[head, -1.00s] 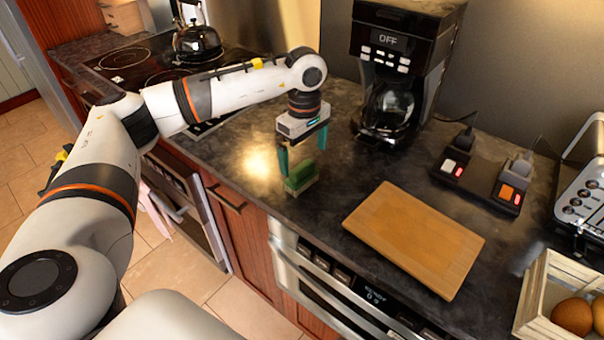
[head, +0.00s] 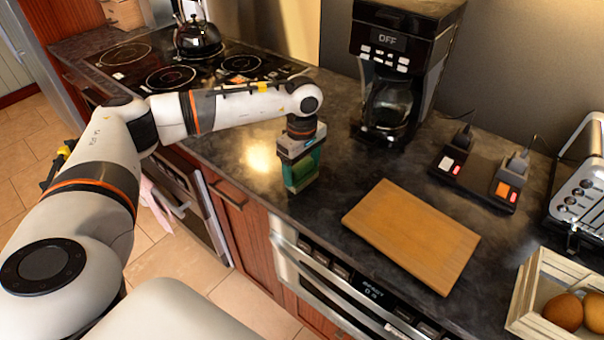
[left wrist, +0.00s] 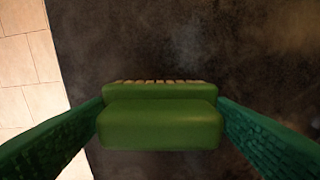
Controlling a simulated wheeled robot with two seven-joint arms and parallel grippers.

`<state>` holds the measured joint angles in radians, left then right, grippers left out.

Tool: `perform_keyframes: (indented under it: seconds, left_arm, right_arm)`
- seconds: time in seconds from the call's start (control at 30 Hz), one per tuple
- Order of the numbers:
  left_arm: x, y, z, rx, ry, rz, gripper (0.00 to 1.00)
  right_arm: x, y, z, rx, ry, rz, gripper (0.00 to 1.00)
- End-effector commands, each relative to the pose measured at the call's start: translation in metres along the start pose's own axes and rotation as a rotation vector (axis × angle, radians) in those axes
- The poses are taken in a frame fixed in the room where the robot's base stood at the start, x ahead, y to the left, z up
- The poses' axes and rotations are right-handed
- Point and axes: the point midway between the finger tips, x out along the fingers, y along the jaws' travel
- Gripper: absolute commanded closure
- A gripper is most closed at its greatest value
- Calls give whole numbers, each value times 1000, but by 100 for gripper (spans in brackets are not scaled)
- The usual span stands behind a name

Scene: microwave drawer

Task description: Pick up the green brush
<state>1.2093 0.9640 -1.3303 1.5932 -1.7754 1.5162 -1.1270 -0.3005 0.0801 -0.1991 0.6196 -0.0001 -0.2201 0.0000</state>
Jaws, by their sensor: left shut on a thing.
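The green brush (head: 300,174) is on the dark countertop near its front edge, left of the cutting board. In the left wrist view the brush (left wrist: 160,125) shows its green back, with a row of pale bristles along its far side. My left gripper (head: 301,176) is lowered over the brush from above. Its green fingers are shut on the brush, one at each end, in the left wrist view (left wrist: 160,122). Whether the bristles touch the counter I cannot tell. My right gripper is not in view.
A wooden cutting board (head: 412,236) lies right of the brush. A coffee maker (head: 400,70) stands behind. A black device with lit switches (head: 477,178), a toaster (head: 582,185) and a crate with eggs (head: 540,305) are at right. The stove with a kettle (head: 197,38) is behind left.

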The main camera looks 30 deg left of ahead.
Motion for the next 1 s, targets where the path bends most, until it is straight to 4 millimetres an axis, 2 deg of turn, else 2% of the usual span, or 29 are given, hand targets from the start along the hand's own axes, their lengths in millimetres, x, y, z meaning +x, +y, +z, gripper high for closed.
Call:
perform_keyframes:
  seconds: [0.27,0.37,0.7,0.83,1.0]
  left_arm:
    - [-4,-1,0,0,0,-2,46]
    - [-16,-1,0,-1,-1,-5,46]
    - [-82,-1,0,0,0,-5,46]
    - [-96,0,0,1,0,-2,46]
    - [-101,0,0,1,0,-1,46]
  right_arm:
    - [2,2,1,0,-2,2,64]
    - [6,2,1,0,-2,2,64]
    - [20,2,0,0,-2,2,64]
    - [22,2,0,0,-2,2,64]
    - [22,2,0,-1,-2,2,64]
